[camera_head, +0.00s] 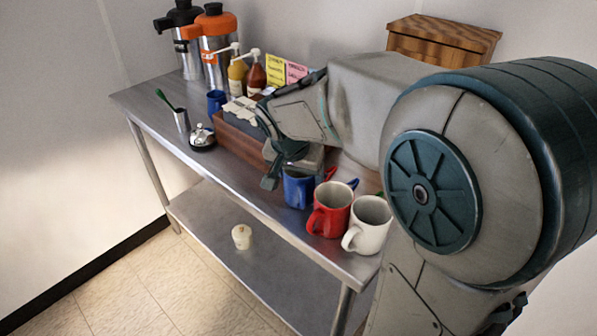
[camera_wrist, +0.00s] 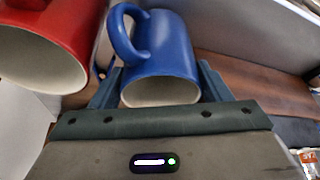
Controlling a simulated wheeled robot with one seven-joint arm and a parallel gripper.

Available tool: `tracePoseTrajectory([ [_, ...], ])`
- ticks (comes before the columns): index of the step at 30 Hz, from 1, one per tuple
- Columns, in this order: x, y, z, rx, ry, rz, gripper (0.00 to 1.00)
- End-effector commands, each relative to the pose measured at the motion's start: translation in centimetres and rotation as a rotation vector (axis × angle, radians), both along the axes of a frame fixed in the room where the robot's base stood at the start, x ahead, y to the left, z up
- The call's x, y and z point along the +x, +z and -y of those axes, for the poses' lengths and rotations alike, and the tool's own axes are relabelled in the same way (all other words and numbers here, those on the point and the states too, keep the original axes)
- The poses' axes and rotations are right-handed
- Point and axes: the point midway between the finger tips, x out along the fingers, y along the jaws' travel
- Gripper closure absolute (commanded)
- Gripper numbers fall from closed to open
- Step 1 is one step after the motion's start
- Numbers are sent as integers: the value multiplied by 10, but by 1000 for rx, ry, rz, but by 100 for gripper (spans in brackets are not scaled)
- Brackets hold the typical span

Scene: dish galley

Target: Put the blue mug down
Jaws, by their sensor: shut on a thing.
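A blue mug (camera_head: 298,190) is at my gripper (camera_head: 284,168), just left of the red mug in the head view. In the wrist view the blue mug (camera_wrist: 170,48) sits between the two fingers of my gripper (camera_wrist: 158,82), its open rim toward the camera and its handle at the upper left. My gripper is shut on it. My gripper and arm cover part of the mug in the head view. I cannot tell whether its base touches the steel table (camera_head: 232,179).
A red mug (camera_head: 331,212) and a white mug (camera_head: 368,226) stand close by on the right, near the table's front edge.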

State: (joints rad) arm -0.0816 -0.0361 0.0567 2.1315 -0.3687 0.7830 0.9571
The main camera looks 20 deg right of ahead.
Motion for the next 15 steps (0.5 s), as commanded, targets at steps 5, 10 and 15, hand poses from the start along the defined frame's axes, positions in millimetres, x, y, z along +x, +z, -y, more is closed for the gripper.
tracePoseTrajectory([
  [5, 0, 1, 0, 0, 0, 2, 68],
  [10, 0, -2, 0, 0, 0, 0, 20],
  [15, 0, -2, 0, 0, 0, 0, 20],
])
